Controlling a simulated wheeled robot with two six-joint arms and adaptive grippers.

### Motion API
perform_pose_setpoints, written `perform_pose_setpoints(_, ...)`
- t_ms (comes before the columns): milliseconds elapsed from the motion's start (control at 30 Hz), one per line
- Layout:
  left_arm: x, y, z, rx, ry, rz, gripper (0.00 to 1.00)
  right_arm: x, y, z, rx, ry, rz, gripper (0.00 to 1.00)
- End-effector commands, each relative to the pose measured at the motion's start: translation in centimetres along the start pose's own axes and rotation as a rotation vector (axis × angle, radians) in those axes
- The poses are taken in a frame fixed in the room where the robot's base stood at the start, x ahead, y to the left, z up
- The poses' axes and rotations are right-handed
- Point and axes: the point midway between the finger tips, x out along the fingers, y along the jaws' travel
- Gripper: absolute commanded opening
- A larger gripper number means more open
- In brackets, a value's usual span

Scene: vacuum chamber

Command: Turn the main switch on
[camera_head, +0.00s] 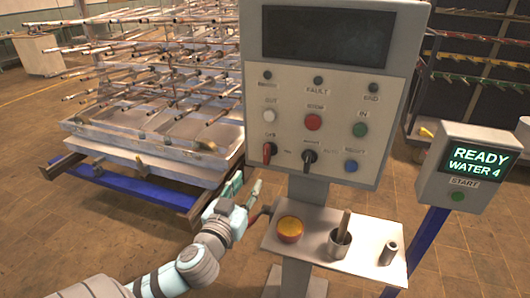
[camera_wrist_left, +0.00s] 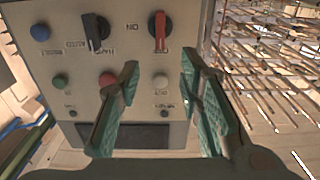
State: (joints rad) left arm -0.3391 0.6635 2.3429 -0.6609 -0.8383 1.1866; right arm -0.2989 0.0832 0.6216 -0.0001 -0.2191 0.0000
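A grey control panel (camera_head: 330,90) stands upright in the middle of the head view. A red rotary switch (camera_head: 269,152) is at its lower left, and it also shows near the top of the left wrist view (camera_wrist_left: 160,30), where the panel appears upside down. A black rotary switch (camera_head: 309,157) sits to its right. I cannot tell for sure which is the main switch. My left gripper (camera_head: 247,184) is below and left of the red switch, apart from it. In the left wrist view its teal-padded fingers (camera_wrist_left: 159,62) are spread, with nothing between them.
A box reading READY WATER 4 (camera_head: 468,168) stands right. A rack of rods over metal trays (camera_head: 160,130) is at left.

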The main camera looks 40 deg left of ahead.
Motion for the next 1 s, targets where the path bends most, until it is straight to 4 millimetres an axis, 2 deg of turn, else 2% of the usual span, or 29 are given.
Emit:
perform_pose_setpoints(300, 8.7, 0.1, 0.0, -0.005, 0.000, -0.002, 0.33, -0.7, 0.0, 0.0, 0.000, -0.002, 0.000, 0.00)
perform_pose_setpoints(400, 11.1, 0.1, 0.1, -0.004, -0.002, -0.001, 0.33, -0.8, 0.0, 0.0, 0.000, -0.003, -0.001, 0.00)
perform_pose_setpoints(500, 12.5, 0.1, 0.2, -0.003, -0.003, 0.001, 0.33, -0.9, -0.1, 0.0, 0.001, -0.003, -0.003, 0.00)
perform_pose_setpoints(633, 13.4, 0.1, 0.3, -0.002, -0.003, 0.002, 0.33, -1.0, -0.3, 0.0, 0.002, -0.003, -0.005, 0.00)
perform_pose_setpoints(867, 13.4, 0.1, 0.3, -0.002, -0.003, 0.002, 0.33, -0.9, -0.3, 0.1, 0.002, -0.004, -0.005, 0.00)
perform_pose_setpoints(1000, 13.4, 0.1, 0.3, -0.001, -0.004, 0.002, 0.11, -0.9, -0.3, 0.1, 0.002, -0.004, -0.005, 0.00)
